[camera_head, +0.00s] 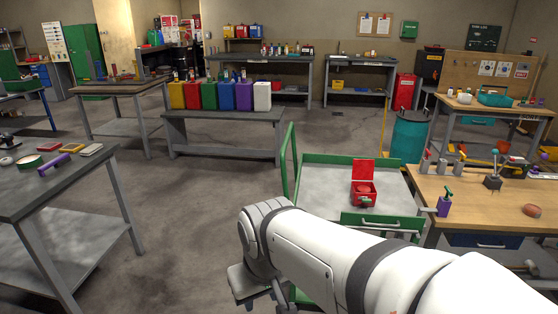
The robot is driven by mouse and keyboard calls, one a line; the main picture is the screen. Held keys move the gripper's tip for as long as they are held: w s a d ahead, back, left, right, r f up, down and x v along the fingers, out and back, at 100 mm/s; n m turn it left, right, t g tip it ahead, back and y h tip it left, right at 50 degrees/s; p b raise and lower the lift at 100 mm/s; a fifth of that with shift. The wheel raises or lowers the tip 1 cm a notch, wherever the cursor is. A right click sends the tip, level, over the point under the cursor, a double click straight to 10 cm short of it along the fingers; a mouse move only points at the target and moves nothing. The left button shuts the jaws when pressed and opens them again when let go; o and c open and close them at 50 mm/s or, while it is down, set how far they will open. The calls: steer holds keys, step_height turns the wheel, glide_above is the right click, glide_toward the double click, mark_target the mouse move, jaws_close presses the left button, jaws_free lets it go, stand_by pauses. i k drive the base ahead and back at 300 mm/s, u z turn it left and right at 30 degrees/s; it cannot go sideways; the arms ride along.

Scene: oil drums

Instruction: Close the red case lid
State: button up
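The red case (364,191) stands on the grey top of a green-edged cart (318,179), right of centre in the head view. Its lid (364,171) is raised upright at the back. A rounded red object and a small dark item show in or at the front of the case; I cannot tell exactly what they are. My white arm reaches in from the lower right, in front of the cart. My gripper (264,296) is at the bottom of the picture, left of and nearer than the case. Its fingers are partly cut off by the lower edge, and it is apart from the case.
A wooden bench (480,203) with a purple bottle (444,205) and tools stands right of the cart. A grey table (60,182) is at the left. A teal drum (409,138) stands behind the cart. The floor between the left table and cart is clear.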

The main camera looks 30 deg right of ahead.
mark_target(362, 169)
steer(key=i, duration=5.5)
steer(key=z, duration=4.8)
steer(key=i, duration=0.35)
steer(key=u, duration=0.2)
